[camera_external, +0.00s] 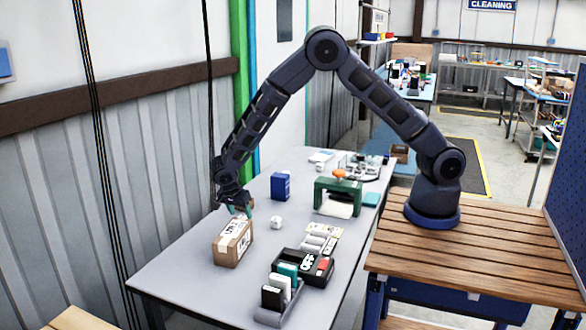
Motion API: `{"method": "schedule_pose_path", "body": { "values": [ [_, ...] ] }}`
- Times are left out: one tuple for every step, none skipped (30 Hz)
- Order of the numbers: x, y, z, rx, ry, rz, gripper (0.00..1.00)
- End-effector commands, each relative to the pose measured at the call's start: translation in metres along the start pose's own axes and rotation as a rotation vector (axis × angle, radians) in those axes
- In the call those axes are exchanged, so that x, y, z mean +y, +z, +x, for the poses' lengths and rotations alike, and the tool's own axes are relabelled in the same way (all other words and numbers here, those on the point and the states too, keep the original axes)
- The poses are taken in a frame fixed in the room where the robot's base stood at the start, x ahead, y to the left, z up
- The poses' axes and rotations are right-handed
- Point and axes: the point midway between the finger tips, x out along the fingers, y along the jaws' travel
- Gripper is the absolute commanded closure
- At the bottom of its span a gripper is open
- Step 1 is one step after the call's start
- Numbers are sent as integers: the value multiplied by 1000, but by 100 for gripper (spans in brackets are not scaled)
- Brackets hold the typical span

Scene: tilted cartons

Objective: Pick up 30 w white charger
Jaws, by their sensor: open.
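A small white block (276,222), which looks like the charger, sits on the grey table (190,262) to the right of the brown carton; no label on it can be read. My gripper (240,210) points down over the table, to the left of the white block and near the far upper end of the carton. It is open. The fingertips are small and partly dark, and I cannot tell whether they touch the carton.
The brown carton (233,243) stands close below my gripper. A blue box (281,186), a green frame-like object (340,190), a black tray (322,276) and a grey holder with upright items (268,316) are also on the table. The left table area is clear.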

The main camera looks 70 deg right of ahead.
Motion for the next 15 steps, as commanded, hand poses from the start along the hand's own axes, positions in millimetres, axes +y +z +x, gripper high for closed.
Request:
{"method": "schedule_pose_path", "body": {
  "values": [
    [1,1,8,1,3,0,44],
    [1,2,13,1,4,1,44],
    [2,2,19,1,4,0,44],
    [1,2,23,1,3,0,44],
    [1,2,27,1,3,0,44],
    [1,2,31,0,3,0,44],
    [1,2,33,0,3,1,44],
    [2,2,35,0,3,0,44],
    [2,3,36,0,2,0,44],
    [2,3,36,-1,2,0,44],
    [1,3,36,-1,2,0,44],
    [1,3,36,-1,1,0,44],
    [1,3,36,-1,1,0,44],
    [1,3,36,-1,1,0,44],
    [1,2,36,-1,1,0,46]
  ]
}}
